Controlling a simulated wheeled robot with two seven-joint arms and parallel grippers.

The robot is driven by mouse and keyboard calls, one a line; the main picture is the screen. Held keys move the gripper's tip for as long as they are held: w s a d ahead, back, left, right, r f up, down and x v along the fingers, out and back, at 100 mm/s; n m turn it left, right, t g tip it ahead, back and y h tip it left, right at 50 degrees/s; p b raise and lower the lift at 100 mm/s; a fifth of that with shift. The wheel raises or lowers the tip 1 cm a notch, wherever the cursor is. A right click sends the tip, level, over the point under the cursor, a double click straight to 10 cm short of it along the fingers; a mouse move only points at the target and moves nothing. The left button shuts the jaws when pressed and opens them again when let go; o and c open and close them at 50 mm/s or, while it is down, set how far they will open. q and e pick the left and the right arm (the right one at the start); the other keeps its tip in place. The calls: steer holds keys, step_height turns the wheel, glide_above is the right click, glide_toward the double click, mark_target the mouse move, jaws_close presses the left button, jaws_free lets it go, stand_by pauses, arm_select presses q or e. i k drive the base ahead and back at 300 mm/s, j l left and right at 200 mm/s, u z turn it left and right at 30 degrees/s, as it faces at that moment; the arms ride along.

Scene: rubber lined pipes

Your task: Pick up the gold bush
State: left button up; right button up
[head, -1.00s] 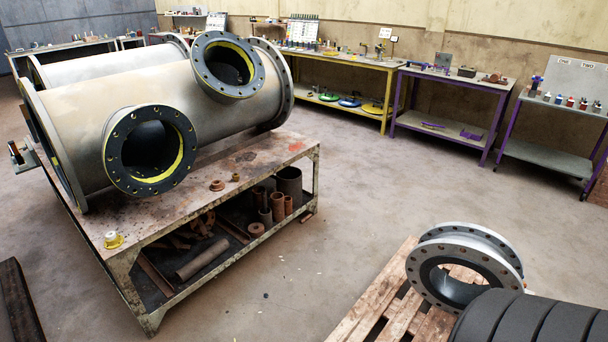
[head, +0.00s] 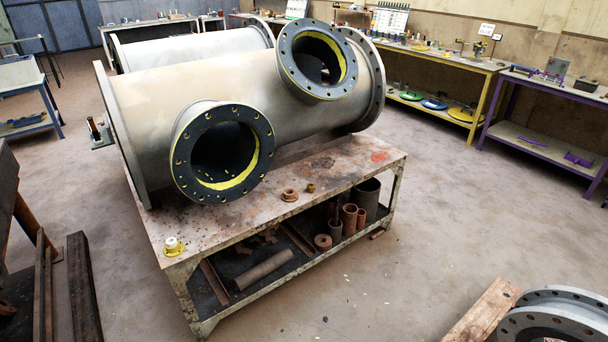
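A small gold-brown bush (head: 311,188) sits on the top of the steel work table (head: 345,165), in front of the big flanged pipe. It is small in the view, so its details are hard to tell. A rusty flanged piece (head: 289,196) sits just to its left, apart from it. Neither of my grippers shows in the head view.
The large grey pipe (head: 225,85) with two black-flanged branches fills the table's back. A yellow-based white fitting (head: 174,246) is at the front left corner. Rusty pipe pieces (head: 349,216) lie on the lower shelf. Floor right of the table is clear.

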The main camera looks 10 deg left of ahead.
mark_target(310, 187)
steer(key=i+j, duration=0.8)
steer(key=i, duration=0.25)
